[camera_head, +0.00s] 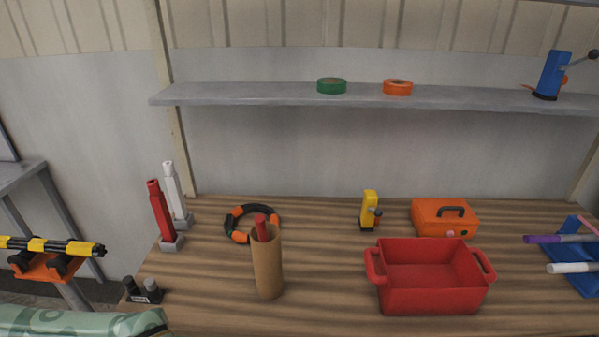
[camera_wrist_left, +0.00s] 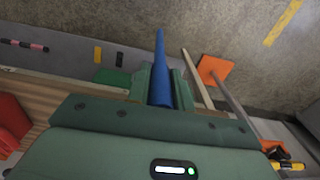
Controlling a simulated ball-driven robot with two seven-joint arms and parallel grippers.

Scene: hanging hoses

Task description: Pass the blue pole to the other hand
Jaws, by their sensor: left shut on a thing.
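The blue pole (camera_wrist_left: 160,65) shows in the left wrist view. It stands out from between the two dark green fingers of my left gripper (camera_wrist_left: 161,86), which is shut on it. The pole tapers away toward the top of that view, and its near end is hidden by the gripper body. Neither the pole nor my left gripper shows in the head view. My right gripper is in neither view.
The wooden bench (camera_head: 330,300) holds a red bin (camera_head: 430,298), a cardboard tube (camera_head: 267,270), an orange toolbox (camera_head: 440,222) and upright red (camera_head: 160,213) and white (camera_head: 175,192) poles. A grey shelf (camera_head: 270,93) runs above. Bare bench lies between tube and bin.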

